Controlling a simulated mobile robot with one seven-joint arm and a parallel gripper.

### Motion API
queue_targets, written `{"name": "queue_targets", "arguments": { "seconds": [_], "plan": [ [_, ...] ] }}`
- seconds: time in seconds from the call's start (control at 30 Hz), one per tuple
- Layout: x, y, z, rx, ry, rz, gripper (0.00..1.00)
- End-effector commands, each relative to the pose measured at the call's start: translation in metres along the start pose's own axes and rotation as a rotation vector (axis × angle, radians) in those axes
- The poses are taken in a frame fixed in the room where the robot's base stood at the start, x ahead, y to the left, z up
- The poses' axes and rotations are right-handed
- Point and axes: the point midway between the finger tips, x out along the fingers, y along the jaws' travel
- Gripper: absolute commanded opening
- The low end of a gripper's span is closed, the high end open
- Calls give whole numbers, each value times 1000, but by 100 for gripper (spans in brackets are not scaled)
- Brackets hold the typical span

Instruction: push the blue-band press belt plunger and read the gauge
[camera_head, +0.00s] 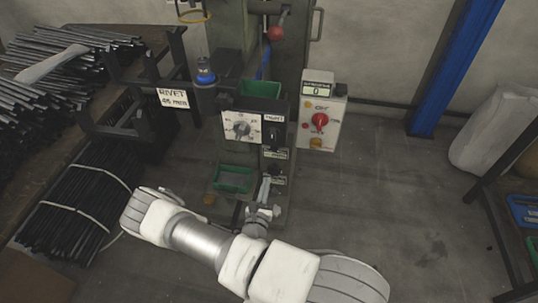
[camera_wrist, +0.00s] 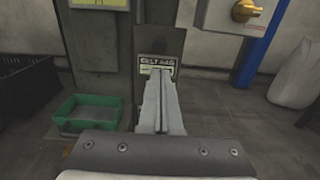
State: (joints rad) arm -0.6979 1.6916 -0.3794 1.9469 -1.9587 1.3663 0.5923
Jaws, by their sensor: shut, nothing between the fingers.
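The press (camera_head: 290,60) is a grey-green upright machine in the middle of the head view. A dark cylinder with blue on it (camera_head: 205,72) stands at its left. A white panel with a round grey dial (camera_head: 241,128) is on its front; its reading is too small to make out. My gripper (camera_head: 265,187) is shut and empty, low in front of the press. In the wrist view the fingertips (camera_wrist: 160,74) overlap a small label plate (camera_wrist: 157,62) that seems to begin "BELT". I cannot tell whether they touch it. No belt plunger can be made out; the fingers may hide it.
A control box (camera_head: 320,115) with a red knob and a display reading 0 is right of the dial. A green tray (camera_head: 233,179) lies low at the press's left. Rod bundles (camera_head: 75,205) are at left, a blue post (camera_head: 455,65) at right.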

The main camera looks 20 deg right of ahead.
Motion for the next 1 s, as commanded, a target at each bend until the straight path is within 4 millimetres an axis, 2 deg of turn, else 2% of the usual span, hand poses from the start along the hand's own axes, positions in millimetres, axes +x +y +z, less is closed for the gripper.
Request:
{"name": "queue_targets", "arguments": {
  "seconds": [0.33,0.47,0.57,1.0],
  "plan": [
    [0,0,-1,-3,1,4,0],
    [6,0,-2,-2,0,3,0],
    [19,0,-3,-1,0,1,0],
    [109,0,-5,-1,-1,2,0]
  ]
}}
